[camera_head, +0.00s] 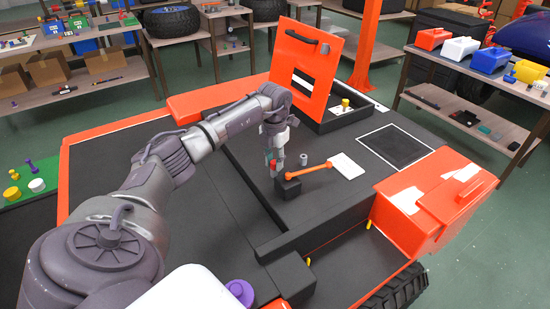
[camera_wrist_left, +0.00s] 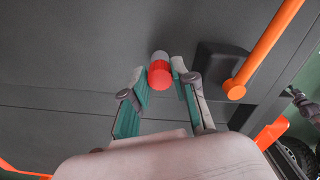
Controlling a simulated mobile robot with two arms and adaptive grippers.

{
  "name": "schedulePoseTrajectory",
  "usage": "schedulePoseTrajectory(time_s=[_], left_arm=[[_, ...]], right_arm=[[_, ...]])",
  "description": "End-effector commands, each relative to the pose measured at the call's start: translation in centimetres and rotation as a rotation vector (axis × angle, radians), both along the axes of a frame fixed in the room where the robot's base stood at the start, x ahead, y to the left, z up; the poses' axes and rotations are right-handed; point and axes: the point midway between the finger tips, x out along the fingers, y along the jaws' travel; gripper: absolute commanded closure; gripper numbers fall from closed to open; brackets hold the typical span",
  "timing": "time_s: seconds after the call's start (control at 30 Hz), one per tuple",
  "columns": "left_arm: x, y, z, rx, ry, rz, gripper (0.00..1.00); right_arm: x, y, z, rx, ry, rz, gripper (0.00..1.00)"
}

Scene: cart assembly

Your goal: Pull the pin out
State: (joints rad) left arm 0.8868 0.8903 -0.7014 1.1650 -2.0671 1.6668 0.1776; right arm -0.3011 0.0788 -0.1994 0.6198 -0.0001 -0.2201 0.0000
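My left gripper (camera_head: 277,168) points down over the black deck of the cart, beside a black block with an orange lever. A pin with a red end and a grey body (camera_wrist_left: 159,72) stands between its two fingertips in the left wrist view. A narrow gap shows beside the pin, so the fingers look open around it. The pin's red end (camera_head: 272,165) also shows at the fingers in the head view; its lower part is hidden. The orange lever (camera_head: 312,172) runs from the black block (camera_head: 287,188) to a white plate (camera_head: 346,166). My right gripper is not in view.
A short grey cylinder (camera_head: 303,159) stands just right of my left gripper. An orange panel (camera_head: 308,65) stands raised at the back of the cart. An orange box (camera_head: 440,205) sits at the right. Shelves with parts stand behind and at the right.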

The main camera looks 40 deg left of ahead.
Motion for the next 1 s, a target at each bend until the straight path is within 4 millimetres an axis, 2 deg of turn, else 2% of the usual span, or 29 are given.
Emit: schedulePoseTrajectory(time_s=[0.03,0.1,0.13,0.77,1.0], left_arm=[[0.0,0.0,0.0,0.000,0.000,0.000,0.86],[0.0,0.0,0.0,0.000,0.000,0.000,0.98],[0.0,0.0,0.0,0.000,0.000,0.000,1.00],[0.0,0.0,0.8,0.000,-0.001,0.000,1.00],[0.0,0.0,2.4,0.000,-0.001,0.000,1.00]], right_arm=[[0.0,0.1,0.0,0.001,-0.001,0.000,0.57],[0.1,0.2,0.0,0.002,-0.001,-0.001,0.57],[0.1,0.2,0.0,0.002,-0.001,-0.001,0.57],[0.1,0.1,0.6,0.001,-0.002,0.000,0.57],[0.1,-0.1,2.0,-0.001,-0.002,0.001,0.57]])
